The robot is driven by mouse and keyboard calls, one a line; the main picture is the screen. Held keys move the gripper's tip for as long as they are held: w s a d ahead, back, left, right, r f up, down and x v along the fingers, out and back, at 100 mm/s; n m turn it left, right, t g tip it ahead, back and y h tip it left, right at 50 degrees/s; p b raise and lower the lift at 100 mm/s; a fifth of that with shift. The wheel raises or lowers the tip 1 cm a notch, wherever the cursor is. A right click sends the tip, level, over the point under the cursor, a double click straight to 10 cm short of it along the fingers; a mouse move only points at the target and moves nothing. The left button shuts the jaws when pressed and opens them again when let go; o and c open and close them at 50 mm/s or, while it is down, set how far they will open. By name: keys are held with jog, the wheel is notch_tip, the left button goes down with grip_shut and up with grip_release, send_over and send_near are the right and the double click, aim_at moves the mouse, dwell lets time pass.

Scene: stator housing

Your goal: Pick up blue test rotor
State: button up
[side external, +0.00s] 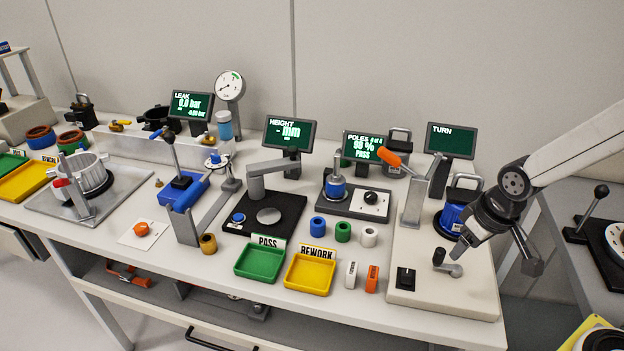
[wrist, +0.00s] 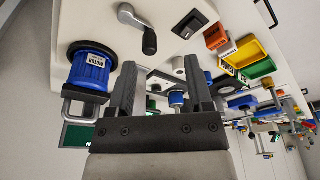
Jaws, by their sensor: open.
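A large blue cylinder with a white label and dark end flanges (side external: 453,216) stands on the pale turn station at the right, partly hidden by my arm. It also shows in the wrist view (wrist: 90,70), left of my fingers. A smaller blue rotor on a shaft (side external: 336,188) stands on the poles station. I cannot tell for certain which one is the test rotor. My gripper (side external: 495,257) is over the right end of the turn station. In the wrist view its dark fingers (wrist: 161,80) are apart, and no object is held between them.
A crank with a black knob (side external: 439,257) stands up beside my gripper. The turn screen (side external: 451,141) and an orange-handled lever post (side external: 412,195) are behind. Small colored rings, a green tray (side external: 260,263) and a yellow tray (side external: 309,275) lie to the left.

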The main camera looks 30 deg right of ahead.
jog(key=m+t+h, duration=0.4)
jog(key=t, duration=0.6)
send_near(338, 158)
jog(key=w+f, duration=0.1)
jog(key=w, duration=0.2)
jog(key=shift+w+d+f+m+h, duration=0.3)
jog(key=shift+w+d+f+h, duration=0.1)
jog(key=shift+w+f+h, duration=0.3)
jog(key=shift+r, duration=0.1)
jog(key=shift+w, duration=0.1)
jog(key=shift+x, duration=1.25)
jog(key=shift+x, duration=2.6)
